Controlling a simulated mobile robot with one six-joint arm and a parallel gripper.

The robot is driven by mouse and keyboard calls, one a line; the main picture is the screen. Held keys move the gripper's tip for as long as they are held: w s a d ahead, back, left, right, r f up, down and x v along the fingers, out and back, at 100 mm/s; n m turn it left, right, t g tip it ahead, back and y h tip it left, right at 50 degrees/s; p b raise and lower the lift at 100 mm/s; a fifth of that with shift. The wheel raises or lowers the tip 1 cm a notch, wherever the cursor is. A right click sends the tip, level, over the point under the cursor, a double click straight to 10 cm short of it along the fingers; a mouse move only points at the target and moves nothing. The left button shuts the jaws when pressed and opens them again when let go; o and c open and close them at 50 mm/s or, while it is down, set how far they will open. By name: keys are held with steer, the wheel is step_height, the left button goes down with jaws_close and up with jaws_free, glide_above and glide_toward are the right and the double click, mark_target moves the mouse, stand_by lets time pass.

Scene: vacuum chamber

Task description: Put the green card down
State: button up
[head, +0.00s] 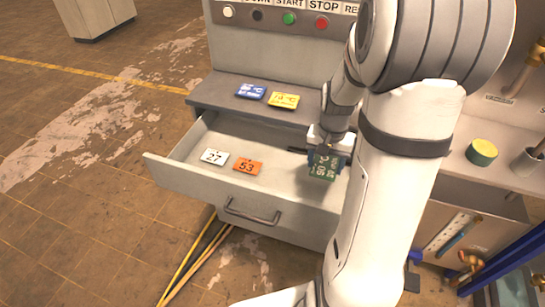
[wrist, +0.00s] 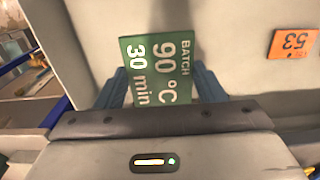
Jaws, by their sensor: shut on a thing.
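The green card (head: 323,167) is held by my gripper (head: 326,150) over the right part of the open drawer (head: 200,178). In the wrist view the green card (wrist: 160,68) reads "BATCH 90 °C 30 min" and sits between the two blue fingers of my gripper (wrist: 160,88). The drawer's pale floor (wrist: 235,60) shows beyond it. I cannot tell whether the card touches the drawer floor. My arm hides the drawer's right end in the head view.
In the drawer lie a white card "27" (head: 214,157) and an orange card "53" (head: 247,167), left of my gripper. A blue card (head: 250,92) and a yellow card (head: 284,100) lie on the ledge behind. A green-and-yellow round object (head: 481,152) is at right.

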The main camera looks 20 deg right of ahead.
glide_above(318, 191)
step_height(318, 191, down, 6)
steer(key=shift+w+f, duration=0.1)
steer(key=shift+f, duration=0.1)
steer(key=shift+f+b, duration=0.3)
steer(key=shift+f, duration=1.6)
steer(key=shift+f, duration=0.2)
steer(key=o, duration=0.9)
steer(key=shift+o, duration=0.2)
steer(key=shift+r, duration=0.15)
